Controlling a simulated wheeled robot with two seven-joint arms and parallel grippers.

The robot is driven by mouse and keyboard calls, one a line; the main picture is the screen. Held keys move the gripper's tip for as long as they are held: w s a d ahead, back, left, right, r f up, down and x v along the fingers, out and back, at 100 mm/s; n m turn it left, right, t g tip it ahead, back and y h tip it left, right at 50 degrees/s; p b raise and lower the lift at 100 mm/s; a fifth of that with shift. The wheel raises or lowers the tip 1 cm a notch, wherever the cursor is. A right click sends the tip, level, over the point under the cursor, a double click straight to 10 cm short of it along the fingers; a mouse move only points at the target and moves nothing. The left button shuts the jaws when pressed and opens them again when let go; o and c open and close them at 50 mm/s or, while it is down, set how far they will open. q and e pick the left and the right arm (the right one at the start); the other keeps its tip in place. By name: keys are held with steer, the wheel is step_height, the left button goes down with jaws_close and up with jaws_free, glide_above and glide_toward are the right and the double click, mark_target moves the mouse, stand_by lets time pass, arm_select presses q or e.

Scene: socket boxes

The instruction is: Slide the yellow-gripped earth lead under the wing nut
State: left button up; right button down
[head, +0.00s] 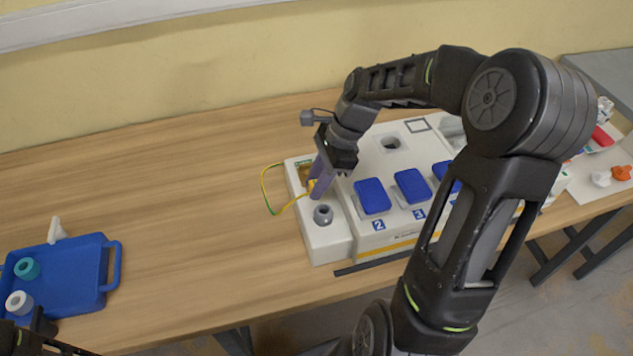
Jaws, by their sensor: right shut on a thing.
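My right gripper (315,188) comes down over the left end of the white socket box (325,245). It is shut on the yellow grip (311,186) of the earth lead, which is mostly hidden by the fingers. The green-and-yellow lead (265,190) loops out to the left of the box. A brownish recess with a green label (303,166) lies just behind the gripper. I cannot make out the wing nut there. A grey round fitting (323,214) stands in front of the gripper. Part of my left gripper (42,325) shows at the bottom left corner; its jaws are unclear.
Blue covers (372,196) numbered 2 and 3 sit right of the gripper. A blue tray (75,290) with a teal ring (27,268) and a white ring (19,303) is at the left. Orange and white pieces (621,173) lie far right. The table between tray and box is clear.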

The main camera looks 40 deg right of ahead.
steer(key=shift+w+d, duration=0.2)
steer(key=shift+w, duration=0.45)
steer(key=shift+w+p, duration=0.2)
steer(key=shift+p, duration=0.1)
steer(key=shift+w+d, duration=0.25)
steer(key=shift+w, duration=0.15)
steer(key=c, duration=1.1)
jaws_free()
steer(key=shift+r, duration=0.1)
